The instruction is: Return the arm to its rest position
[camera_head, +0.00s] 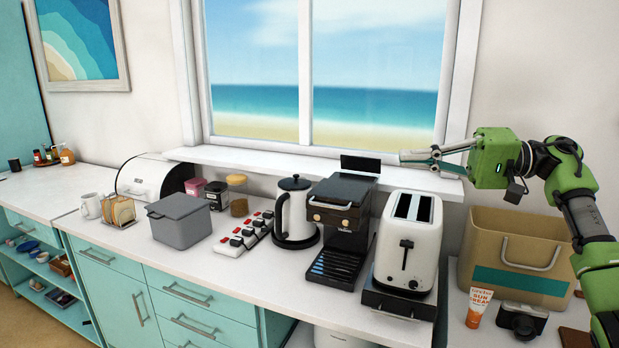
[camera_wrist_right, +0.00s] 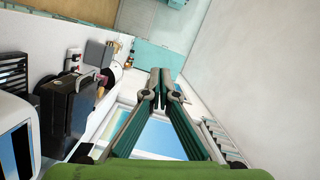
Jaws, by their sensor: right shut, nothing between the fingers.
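My right gripper (camera_head: 405,158) is raised in front of the window on the right side of the head view, above the toaster and the coffee machine. Its green arm comes in from the right edge. The fingers are shut with nothing between them, and in the right wrist view the fingertips (camera_wrist_right: 160,78) meet with no object there. It touches nothing that I can make out. My left gripper is not in view.
Below the gripper stand a white toaster (camera_head: 408,245), a black coffee machine (camera_head: 340,215) and a kettle (camera_head: 294,212). A brown basket (camera_head: 515,250), a sunscreen tube (camera_head: 478,306) and a camera (camera_head: 522,320) sit at right. A grey box (camera_head: 179,221) and a power strip (camera_head: 243,235) stand further left.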

